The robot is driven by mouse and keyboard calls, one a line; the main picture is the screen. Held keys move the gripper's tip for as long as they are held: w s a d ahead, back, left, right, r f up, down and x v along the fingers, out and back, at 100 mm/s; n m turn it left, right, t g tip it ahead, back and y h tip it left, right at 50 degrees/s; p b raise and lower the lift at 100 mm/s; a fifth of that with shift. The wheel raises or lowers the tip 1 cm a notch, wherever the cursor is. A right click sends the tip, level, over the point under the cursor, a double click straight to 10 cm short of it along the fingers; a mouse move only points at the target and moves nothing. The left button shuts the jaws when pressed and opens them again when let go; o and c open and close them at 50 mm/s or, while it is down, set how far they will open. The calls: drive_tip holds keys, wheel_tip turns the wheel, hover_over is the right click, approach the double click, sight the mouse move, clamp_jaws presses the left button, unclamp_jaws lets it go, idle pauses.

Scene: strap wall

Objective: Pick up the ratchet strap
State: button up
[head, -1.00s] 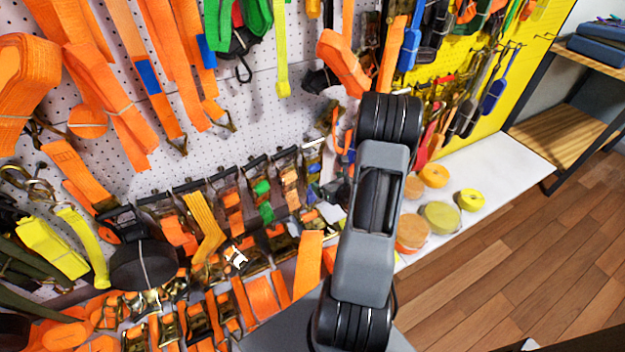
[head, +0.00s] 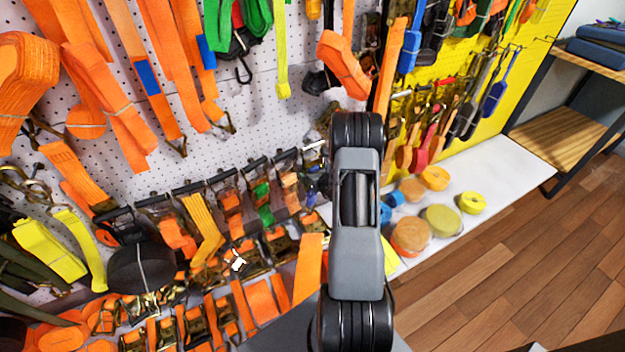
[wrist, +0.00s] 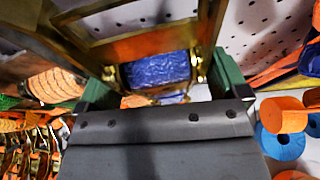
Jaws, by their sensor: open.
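In the wrist view a ratchet strap with a gold-coloured metal frame and a roll of blue webbing (wrist: 158,70) is close in front of my gripper (wrist: 161,84). The two green fingers of my gripper are apart, one on each side of the blue roll. I cannot tell whether either finger touches it. In the head view my own arm hides my gripper and probably this strap. Several other ratchet straps with orange webbing (head: 232,202) hang in a row on the pegboard to the left of my arm.
A white pegboard (head: 250,120) carries many hanging orange straps. A white shelf (head: 490,165) holds orange rolls (head: 411,235) and yellow rolls (head: 472,201) right of my arm. Blue rolls (wrist: 282,140) are close at the right in the wrist view. The wooden floor (head: 500,270) is clear.

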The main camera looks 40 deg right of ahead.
drive_tip(key=shift+w+f, duration=0.25)
drive_tip(key=shift+w, duration=0.35)
drive_tip(key=c, duration=1.4)
drive_tip(key=shift+o, duration=0.2)
drive_tip(key=shift+d+r, duration=0.1)
drive_tip(key=shift+r, duration=0.05)
